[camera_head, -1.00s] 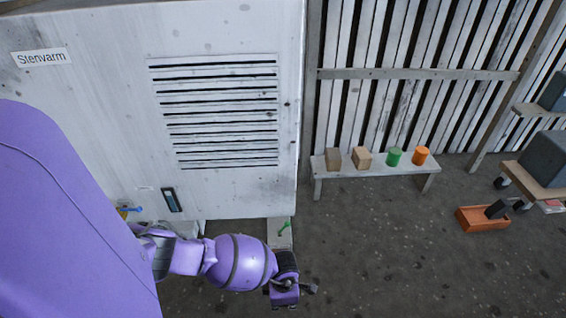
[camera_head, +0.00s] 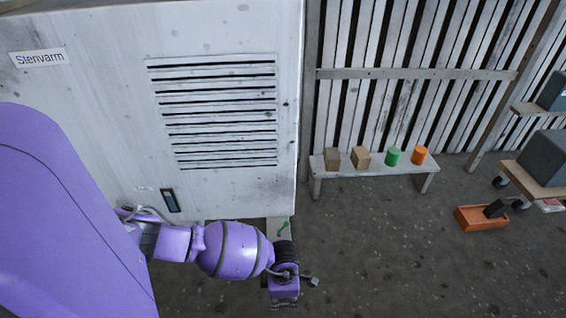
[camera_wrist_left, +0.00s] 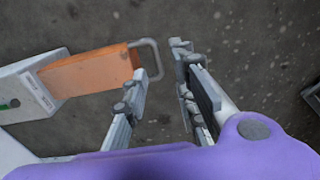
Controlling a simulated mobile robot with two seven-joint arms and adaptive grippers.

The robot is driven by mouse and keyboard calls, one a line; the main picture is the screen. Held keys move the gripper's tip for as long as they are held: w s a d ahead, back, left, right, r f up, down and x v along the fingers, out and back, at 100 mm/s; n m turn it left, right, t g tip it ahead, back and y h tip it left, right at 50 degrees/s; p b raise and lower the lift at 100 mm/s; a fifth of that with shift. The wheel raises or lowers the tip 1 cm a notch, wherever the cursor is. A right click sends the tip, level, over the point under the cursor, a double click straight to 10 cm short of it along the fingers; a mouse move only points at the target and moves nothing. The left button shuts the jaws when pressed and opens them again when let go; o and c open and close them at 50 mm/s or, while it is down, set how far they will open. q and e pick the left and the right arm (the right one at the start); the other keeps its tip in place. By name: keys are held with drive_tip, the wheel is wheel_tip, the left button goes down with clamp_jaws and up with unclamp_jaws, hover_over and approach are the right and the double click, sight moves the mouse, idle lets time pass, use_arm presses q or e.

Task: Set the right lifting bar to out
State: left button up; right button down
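An orange bar (camera_wrist_left: 92,70) with a grey metal loop handle (camera_wrist_left: 153,58) at its end sticks out of a pale plate in the left wrist view. I take it for the right lifting bar. My left gripper (camera_wrist_left: 165,65) is open, and the loop's end lies close to the left fingertip; I cannot tell whether they touch. The bar is hidden there behind my arm. My right gripper is in neither view.
The white blower housing (camera_head: 225,190) has a louvred vent and a dark handle (camera_head: 171,201). A green lever (camera_head: 283,228) sits by its lower right corner. A bench (camera_head: 325,169) with several small blocks and an orange toolbox (camera_head: 480,220) stand right. Floor between is clear.

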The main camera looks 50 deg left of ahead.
use_arm(q)
wheel_tip(320, 180, up, 7)
idle(0.3)
idle(0.4)
